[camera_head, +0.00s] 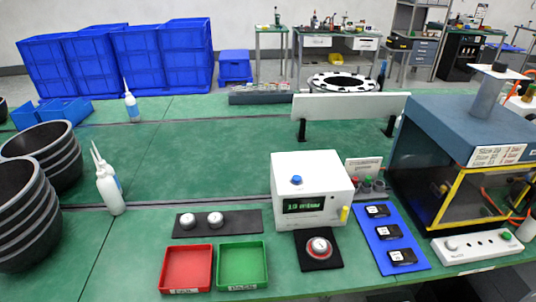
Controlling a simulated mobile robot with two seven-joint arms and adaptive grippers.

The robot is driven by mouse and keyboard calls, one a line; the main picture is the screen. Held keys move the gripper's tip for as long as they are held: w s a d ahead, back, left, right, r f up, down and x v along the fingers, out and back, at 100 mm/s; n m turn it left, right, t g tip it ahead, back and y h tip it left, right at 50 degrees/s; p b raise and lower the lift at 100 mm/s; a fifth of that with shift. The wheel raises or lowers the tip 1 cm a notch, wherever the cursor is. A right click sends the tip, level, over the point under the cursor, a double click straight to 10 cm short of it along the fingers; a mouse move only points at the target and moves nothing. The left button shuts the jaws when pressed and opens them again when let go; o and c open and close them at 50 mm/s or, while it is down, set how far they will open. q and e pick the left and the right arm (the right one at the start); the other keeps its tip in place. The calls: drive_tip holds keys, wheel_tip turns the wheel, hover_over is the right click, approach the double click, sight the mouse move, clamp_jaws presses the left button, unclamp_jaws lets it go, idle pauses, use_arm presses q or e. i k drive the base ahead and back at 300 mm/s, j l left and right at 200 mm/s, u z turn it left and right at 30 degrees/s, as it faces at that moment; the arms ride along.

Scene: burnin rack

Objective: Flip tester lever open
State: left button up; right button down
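A round red and white part (319,247) sits on a black pad just in front of the box. Neither of my grippers shows in the head view.
A red tray (186,290) and a green tray (243,288) lie at the front. Two silver round parts rest on a dark strip (250,217). A blue mat (415,266) holds three black modules. A yellow-framed enclosure (425,130) stands right; black bins (57,178) and bottles stand left.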

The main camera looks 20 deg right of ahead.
sight(342, 213)
drive_tip(key=z, duration=1.2)
drive_tip(key=k+j+z, duration=0.15)
drive_tip(key=z, duration=0.25)
drive_tip(key=k+j+z, duration=0.2)
drive_tip(key=z, duration=0.15)
drive_tip(key=k+j+z, duration=0.2)
drive_tip(key=z, duration=0.2)
drive_tip(key=k+j+z, duration=0.1)
drive_tip(key=z, duration=0.25)
drive_tip(key=k, duration=0.1)
